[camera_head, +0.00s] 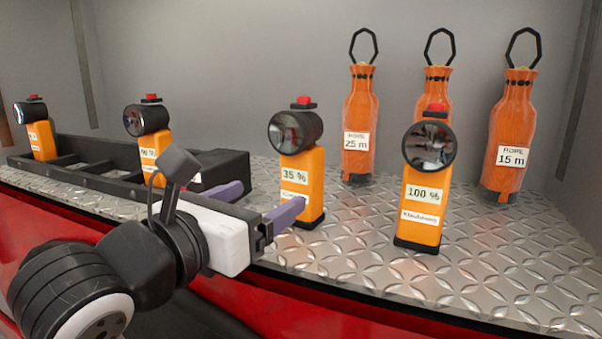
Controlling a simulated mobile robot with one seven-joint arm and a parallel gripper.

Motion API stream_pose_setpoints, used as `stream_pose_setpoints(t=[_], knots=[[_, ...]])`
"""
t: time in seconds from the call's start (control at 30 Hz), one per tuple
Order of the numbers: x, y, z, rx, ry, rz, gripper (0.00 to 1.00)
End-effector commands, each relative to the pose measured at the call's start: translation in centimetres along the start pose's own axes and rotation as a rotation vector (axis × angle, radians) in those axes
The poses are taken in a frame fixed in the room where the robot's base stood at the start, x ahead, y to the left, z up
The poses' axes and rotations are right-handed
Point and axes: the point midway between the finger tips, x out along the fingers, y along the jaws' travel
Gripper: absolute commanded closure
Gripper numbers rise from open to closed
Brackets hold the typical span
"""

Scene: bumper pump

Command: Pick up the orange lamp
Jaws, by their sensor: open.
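Several orange lamps with black round heads and red top buttons are in view. The lamp labelled 35 % (302,186) stands upright on the metal shelf, just beyond my gripper's fingers. The lamp labelled 100 % (422,207) stands upright to its right, nearer the front edge. Another lamp (150,145) and a far-left lamp (41,139) stand at the black tray, their labels partly unreadable. My gripper (262,203) is open with two purple fingers. One finger appears in front of or against the 35 % lamp's lower left side; I cannot tell whether they touch. Nothing is between the fingers.
Three orange rope bottles with black loops stand behind, including the 25 m bottle (359,125) and the 15 m bottle (508,140). A black tray (75,179) with compartments lies at left. The diamond-plate shelf (503,260) is clear at front right. A grey wall closes the back.

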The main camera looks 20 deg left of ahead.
Motion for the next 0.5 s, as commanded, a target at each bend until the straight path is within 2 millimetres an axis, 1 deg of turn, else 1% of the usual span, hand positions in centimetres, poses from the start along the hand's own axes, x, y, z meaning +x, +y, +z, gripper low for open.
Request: stream_pose_setpoints(t=[0.2, 0.3, 0.4, 0.5], knots=[[4.3, -0.1, 0.3, -0.004, 0.001, -0.008, 0.22], [6.1, -0.1, 0.2, -0.002, 0.001, -0.007, 0.22], [7.3, -0.1, 0.1, -0.003, -0.001, -0.006, 0.22], [7.9, -0.1, 0.0, -0.002, -0.001, -0.005, 0.22]])
